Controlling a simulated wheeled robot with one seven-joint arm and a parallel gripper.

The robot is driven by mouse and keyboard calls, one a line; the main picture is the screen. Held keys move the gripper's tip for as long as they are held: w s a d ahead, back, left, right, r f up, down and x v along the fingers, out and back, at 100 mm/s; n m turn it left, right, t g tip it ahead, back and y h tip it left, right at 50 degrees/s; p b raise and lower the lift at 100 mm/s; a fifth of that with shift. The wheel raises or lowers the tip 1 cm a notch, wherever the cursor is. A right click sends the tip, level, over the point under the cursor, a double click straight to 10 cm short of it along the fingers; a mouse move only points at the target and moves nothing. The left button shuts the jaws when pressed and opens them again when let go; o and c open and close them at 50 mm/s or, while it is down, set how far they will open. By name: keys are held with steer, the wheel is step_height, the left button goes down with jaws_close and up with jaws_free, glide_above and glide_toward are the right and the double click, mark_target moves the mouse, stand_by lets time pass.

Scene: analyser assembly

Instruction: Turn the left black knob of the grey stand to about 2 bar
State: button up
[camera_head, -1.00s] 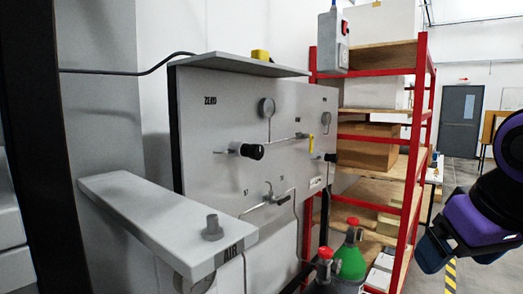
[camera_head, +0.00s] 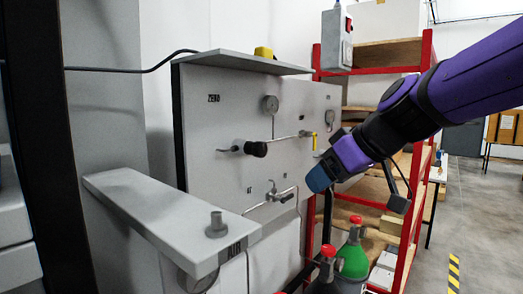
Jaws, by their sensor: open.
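The grey stand (camera_head: 205,120) is an upright panel left of the middle. Its left black knob (camera_head: 256,149) sticks out from the panel on a metal pipe. A round gauge (camera_head: 270,104) is above it; its reading is too small to tell. My gripper (camera_head: 319,179), blue at its end, reaches in from the right, lower than the left knob and to its right, apart from it. Nothing shows held in it, though the separate fingers are hard to make out. The right part of the panel is partly hidden behind my gripper and arm.
A grey shelf with a short peg (camera_head: 216,222) juts out at the front left. Gas cylinders with red tops (camera_head: 354,258) stand below the panel. A red-framed rack (camera_head: 425,180) is behind my arm. Open floor (camera_head: 480,220) lies at the right.

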mark_target(263, 149)
steer(key=w+a+r+n+t+y, duration=0.2)
steer(key=w, duration=0.5)
steer(key=w+a+r+n+t+y, duration=0.1)
steer(key=w+a+r, duration=0.15)
steer(key=w, duration=0.55)
steer(key=shift+x, duration=5)
steer(key=shift+w+d+r, duration=0.1)
steer(key=shift+w+r, duration=0.05)
steer(key=c, duration=0.9)
